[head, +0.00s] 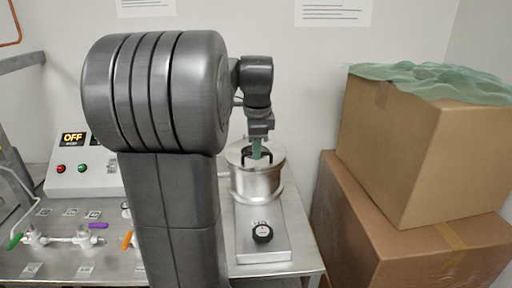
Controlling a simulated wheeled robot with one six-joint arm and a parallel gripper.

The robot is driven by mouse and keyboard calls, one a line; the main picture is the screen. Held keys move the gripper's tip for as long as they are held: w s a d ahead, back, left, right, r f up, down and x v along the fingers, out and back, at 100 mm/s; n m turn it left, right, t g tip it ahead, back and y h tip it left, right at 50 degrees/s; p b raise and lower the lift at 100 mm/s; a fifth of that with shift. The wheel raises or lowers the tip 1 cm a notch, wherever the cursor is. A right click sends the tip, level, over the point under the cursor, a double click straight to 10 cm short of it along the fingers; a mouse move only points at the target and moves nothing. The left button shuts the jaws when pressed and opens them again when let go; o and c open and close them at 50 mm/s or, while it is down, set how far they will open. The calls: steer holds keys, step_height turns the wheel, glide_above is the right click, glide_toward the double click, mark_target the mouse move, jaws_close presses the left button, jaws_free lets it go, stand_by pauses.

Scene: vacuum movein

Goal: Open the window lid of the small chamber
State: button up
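The small chamber (258,187) is a short, shiny metal cylinder on the bench, to the right of my arm. Its round top (235,151) faces up and appears to be in place on the cylinder. A dark handle-like part (247,160) shows on the top. My arm hides the chamber's surroundings on the left.
The chamber stands on a metal base with a black knob (262,233). Stacked cardboard boxes (415,150) with green sheeting (430,80) stand close on the right. A control box (82,170) reading OFF and valves with coloured handles (84,237) are at left.

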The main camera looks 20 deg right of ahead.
steer(key=shift+f, duration=0.15)
steer(key=shift+c, duration=0.4)
jaws_close()
